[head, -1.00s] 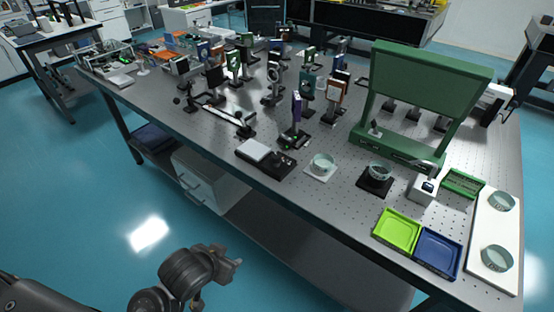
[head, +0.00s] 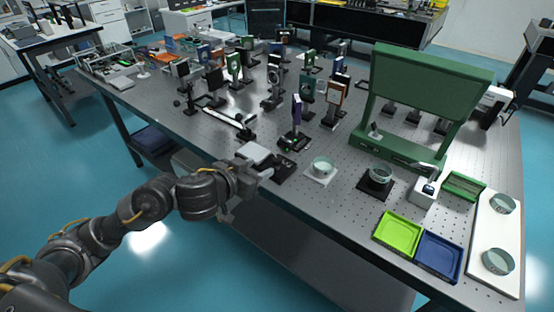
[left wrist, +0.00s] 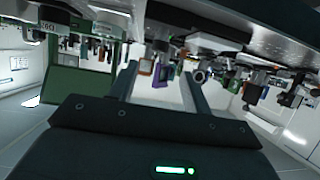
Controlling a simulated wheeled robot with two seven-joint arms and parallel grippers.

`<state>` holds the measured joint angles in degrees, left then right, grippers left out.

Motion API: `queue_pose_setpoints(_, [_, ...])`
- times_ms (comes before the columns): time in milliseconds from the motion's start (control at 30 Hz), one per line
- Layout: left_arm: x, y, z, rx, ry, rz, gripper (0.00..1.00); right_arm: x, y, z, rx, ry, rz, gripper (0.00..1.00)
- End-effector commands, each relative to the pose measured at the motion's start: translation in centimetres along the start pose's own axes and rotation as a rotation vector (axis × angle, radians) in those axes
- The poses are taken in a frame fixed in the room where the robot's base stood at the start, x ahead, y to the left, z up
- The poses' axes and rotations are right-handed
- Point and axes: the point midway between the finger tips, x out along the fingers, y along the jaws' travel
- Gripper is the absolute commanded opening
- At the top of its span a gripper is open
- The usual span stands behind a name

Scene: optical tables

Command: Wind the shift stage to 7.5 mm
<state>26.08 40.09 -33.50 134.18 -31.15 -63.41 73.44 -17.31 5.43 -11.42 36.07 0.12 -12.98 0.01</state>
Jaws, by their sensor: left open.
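A low black stage with a pale square plate (head: 255,152) sits at the table's near edge; I take it for the shift stage. Its dark part (head: 284,168) shows to the right of the plate. No scale or reading on it is legible. My left gripper (head: 257,183) is just in front of the stage and covers part of its near side; I cannot tell whether they touch. In the left wrist view, my left gripper (left wrist: 160,72) has its two fingers spread with nothing between them. My right gripper is not in view.
A purple-topped post mount (head: 297,108) stands just behind the stage. Several optic mounts crowd the table behind. The floor in front is clear.

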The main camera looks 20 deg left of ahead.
Motion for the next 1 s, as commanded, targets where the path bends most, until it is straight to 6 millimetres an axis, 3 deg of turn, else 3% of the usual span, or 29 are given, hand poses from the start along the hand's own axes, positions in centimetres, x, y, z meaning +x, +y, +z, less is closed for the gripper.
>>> queue_pose_setpoints(267, [4.8,0.0,0.4,-0.002,0.001,0.000,0.49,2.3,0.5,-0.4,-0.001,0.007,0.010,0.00])
queue_pose_setpoints(500, [8.7,0.0,0.2,-0.001,0.000,-0.001,0.49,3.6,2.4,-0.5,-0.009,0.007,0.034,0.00])
queue_pose_setpoints(700, [10.2,0.0,0.1,-0.001,0.000,-0.001,0.49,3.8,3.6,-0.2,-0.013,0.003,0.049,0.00])
queue_pose_setpoints(1000, [10.3,0.0,0.0,0.000,0.001,0.000,0.49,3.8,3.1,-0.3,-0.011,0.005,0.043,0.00])
